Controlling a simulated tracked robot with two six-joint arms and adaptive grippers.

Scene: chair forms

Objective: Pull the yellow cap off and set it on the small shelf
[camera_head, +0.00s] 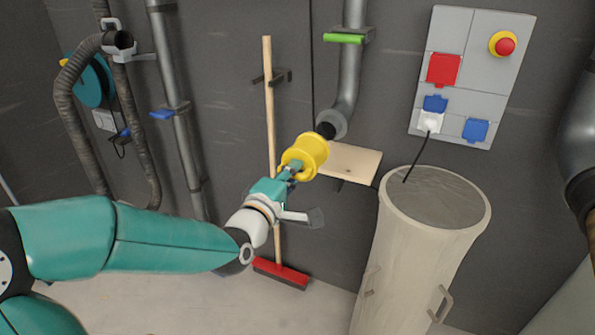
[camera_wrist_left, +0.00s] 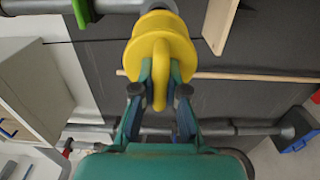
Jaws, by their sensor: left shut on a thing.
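The yellow cap (camera_head: 305,154) is round with a looped handle and sits just below the dark lower end of the grey bent pipe (camera_head: 351,75). My left gripper (camera_head: 291,170) is shut on the cap's handle. In the left wrist view the cap (camera_wrist_left: 160,45) fills the upper middle, and the fingers (camera_wrist_left: 161,78) close on its handle from both sides. I cannot tell whether the cap still touches the pipe end. The small wooden shelf (camera_head: 352,164) is on the wall just right of the cap, its top bare where visible. My right gripper does not show.
A tall pale bin (camera_head: 405,260) stands right of the shelf. A red-headed broom (camera_head: 281,273) leans behind my left gripper. A wall panel (camera_head: 453,95) with sockets and a red button is at upper right. Pipes and a hose (camera_head: 65,120) run up the left wall.

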